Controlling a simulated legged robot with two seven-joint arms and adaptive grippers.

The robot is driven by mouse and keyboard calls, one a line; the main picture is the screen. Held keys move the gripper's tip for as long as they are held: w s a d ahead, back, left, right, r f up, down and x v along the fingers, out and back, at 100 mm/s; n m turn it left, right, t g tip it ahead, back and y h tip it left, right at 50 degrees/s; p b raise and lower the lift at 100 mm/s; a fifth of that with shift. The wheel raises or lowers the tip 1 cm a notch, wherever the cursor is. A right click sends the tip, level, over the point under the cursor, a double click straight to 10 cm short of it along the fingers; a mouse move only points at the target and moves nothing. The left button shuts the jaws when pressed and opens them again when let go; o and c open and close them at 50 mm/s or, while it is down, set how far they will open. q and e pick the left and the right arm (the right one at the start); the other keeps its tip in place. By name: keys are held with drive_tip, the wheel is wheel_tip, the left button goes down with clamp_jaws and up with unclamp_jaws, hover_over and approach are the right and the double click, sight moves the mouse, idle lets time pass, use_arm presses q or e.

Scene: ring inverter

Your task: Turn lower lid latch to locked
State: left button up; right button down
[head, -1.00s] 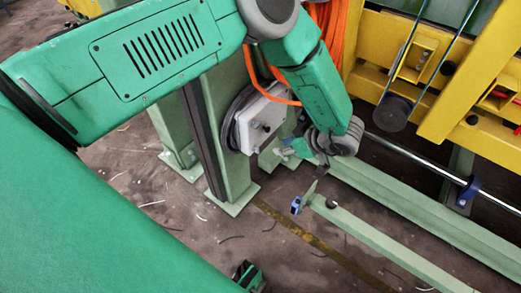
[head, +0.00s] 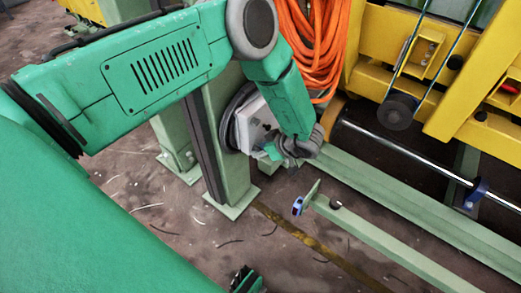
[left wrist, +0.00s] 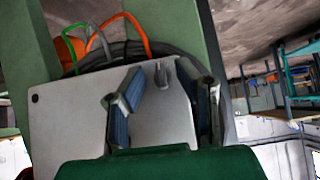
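The white lid box (head: 248,122) is fixed to the side of a green post in the head view. Its pale lid face (left wrist: 68,128) fills the middle of the left wrist view. A small grey latch (left wrist: 160,74) stands out from the lid near its edge there. My left gripper (head: 266,154) is at the lower part of the box in the head view. In the wrist view its blue-padded fingers (left wrist: 164,108) are apart, with the latch in line with the gap between them; contact cannot be told. My right gripper (head: 246,281) shows only partly at the bottom edge.
Orange cable (head: 312,40) hangs behind my left arm. Green rails (head: 380,240) run along the floor to the right, one bearing a small blue part (head: 298,206). A yellow frame (head: 460,120) stands at the right.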

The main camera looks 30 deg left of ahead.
use_arm(q)
clamp_jaws()
drive_tip(key=shift+r, duration=0.1)
drive_tip(key=n+t+y+p, duration=0.1)
drive_tip(key=n+t, duration=0.2)
drive_tip(key=t, duration=0.1)
drive_tip(key=s+f+n+t+p, duration=0.1)
drive_tip(key=n+t, duration=0.2)
drive_tip(key=t, duration=0.1)
drive_tip(key=n+t+y+p, duration=0.1)
drive_tip(key=n+t, duration=0.1)
drive_tip(key=t, duration=0.2)
drive_tip(key=shift+s+f+n+t+y, duration=0.2)
drive_tip(key=shift+n+t+y, duration=0.1)
drive_tip(key=shift+n+t, duration=0.1)
idle(0.4)
idle(0.4)
